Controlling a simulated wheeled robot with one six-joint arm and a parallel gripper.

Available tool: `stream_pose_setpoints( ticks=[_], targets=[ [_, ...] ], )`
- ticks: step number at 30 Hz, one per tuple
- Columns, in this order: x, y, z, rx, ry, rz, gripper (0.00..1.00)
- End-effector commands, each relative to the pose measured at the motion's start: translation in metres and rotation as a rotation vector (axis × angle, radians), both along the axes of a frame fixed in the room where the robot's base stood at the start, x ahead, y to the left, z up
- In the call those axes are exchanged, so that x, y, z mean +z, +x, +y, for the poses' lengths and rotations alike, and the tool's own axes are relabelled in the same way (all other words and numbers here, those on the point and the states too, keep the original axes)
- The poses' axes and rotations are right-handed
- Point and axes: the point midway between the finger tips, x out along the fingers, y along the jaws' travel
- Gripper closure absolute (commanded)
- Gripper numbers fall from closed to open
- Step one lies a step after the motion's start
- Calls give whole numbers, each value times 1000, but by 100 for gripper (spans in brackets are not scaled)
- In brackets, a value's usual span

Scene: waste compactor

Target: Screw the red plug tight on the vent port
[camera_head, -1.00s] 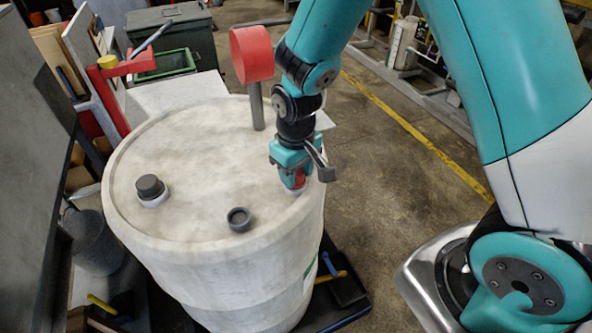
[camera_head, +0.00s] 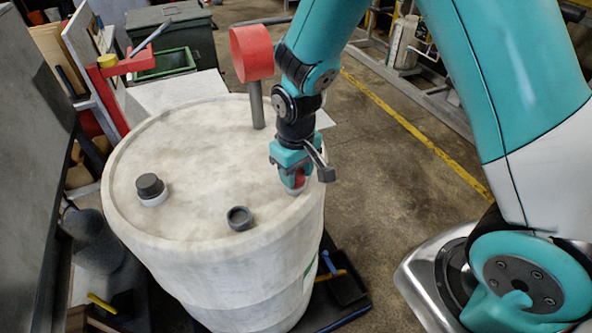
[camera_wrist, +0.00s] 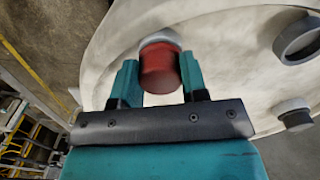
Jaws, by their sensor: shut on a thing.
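The red plug (camera_head: 299,179) is at the right edge of the white drum's top, upright in the head view. In the wrist view the plug (camera_wrist: 160,70) sits between my two teal fingers, over a pale round collar (camera_wrist: 158,37) that looks like the vent port. My gripper (camera_head: 293,181) is shut on the plug from above, and it also shows in the wrist view (camera_wrist: 160,84). The fingers hide part of the plug in the head view. The threads are hidden, so I cannot tell how deep the plug sits.
The drum (camera_head: 190,225) also carries a dark cap on a white neck (camera_head: 150,187), an open grey ring (camera_head: 240,218) and a red disc (camera_head: 252,54) on a grey post (camera_head: 257,108) behind my gripper. A grey panel (camera_head: 35,150) stands left.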

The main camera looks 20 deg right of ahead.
Motion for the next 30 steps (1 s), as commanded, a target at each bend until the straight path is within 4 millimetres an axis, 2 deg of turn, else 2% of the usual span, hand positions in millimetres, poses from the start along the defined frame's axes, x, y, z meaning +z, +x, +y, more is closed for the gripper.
stream_pose_setpoints(
  ticks=[2,11,23,30],
  targets=[
    [0,0,0,-37,0,0,84],
    [0,0,1,-413,0,0,84],
    [0,0,1,-489,0,0,84],
    [0,0,2,-811,0,0,84]
  ],
)
